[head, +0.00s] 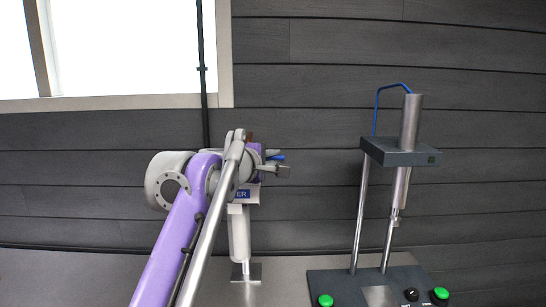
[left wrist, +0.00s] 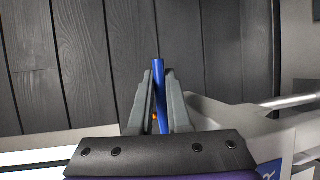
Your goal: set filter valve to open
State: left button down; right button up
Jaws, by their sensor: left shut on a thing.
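The filter valve's blue handle (left wrist: 158,72) stands between the two fingers of my left gripper (left wrist: 160,76) in the left wrist view. The gripper is shut on it, and the handle's end sticks out past the fingertips. In the head view my left gripper (head: 280,165) is beside the top of the filter, and a bit of the blue handle (head: 278,157) shows at the fingers. The white filter housing (head: 240,240) stands upright below, with a blue label (head: 243,194) ending in "ER". The valve body is mostly hidden behind my left arm. My right gripper is not in view.
A press-like stand with a metal cylinder (head: 410,120) and a dark base (head: 340,284) is to the right. The base carries green buttons (head: 326,300) and a black knob (head: 411,294). A dark plank wall (head: 480,90) is behind, with a window at upper left.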

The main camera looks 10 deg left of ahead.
pick_arm(q)
jog(key=shift+s+a+m+g+h+p, duration=0.15)
jog(key=shift+s+m+g+h+p, duration=0.65)
jog(key=shift+m+h+p, duration=0.55)
jog(key=shift+s+a+m+g+h+p, duration=0.1)
jog(key=shift+s+m+g+h+p, duration=0.4)
jog(key=shift+m+g+h+p, duration=0.8)
jog(key=shift+s+a+m+g+h+p, duration=0.15)
jog(key=shift+s+m+g+h+p, duration=0.5)
jog(key=shift+m+h+p, duration=0.65)
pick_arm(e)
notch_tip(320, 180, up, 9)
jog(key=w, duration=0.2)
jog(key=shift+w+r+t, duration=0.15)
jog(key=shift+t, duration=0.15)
pick_arm(q)
jog(key=shift+n+h, duration=0.25)
jog(key=shift+n, duration=0.1)
jog(key=c, duration=0.9)
grip_release()
jog(key=shift+o, duration=0.2)
jog(key=v, duration=1)
jog(key=shift+s+a+b, duration=0.25)
jog(key=shift+b, duration=0.15)
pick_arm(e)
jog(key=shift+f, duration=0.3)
